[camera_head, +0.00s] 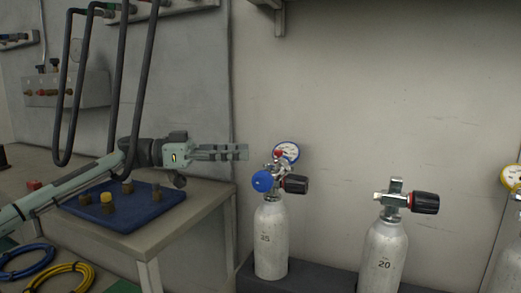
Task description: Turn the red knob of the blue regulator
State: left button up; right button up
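The blue regulator sits on top of a white cylinder (271,240) marked 15, right of the picture's middle. Its round blue cap (263,181) faces me and its blue-rimmed gauge (289,153) stands above. The small red knob (278,154) is at the top, just left of the gauge face. My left gripper (246,152) reaches in from the left at about the knob's height in the picture. Its fingers point right towards the knob, with a small visible gap between. They look close together, but I cannot tell their opening from this side. My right gripper is out of view.
A black valve handle (296,185) sticks out right of the regulator. Another cylinder (384,255) stands to the right, and a yellow-rimmed gauge (512,177) is at the right edge. A table with a blue mat (150,208) and blocks lies below my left arm. Black hoses (118,90) hang near it.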

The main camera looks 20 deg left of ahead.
aim_at(279, 154)
pick_arm(q)
jog(key=x, duration=0.7)
jog(key=shift+d+r, duration=0.1)
jog(key=shift+d, duration=0.1)
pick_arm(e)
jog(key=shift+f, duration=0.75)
pick_arm(q)
jog(key=shift+c, duration=0.4)
grip_shut()
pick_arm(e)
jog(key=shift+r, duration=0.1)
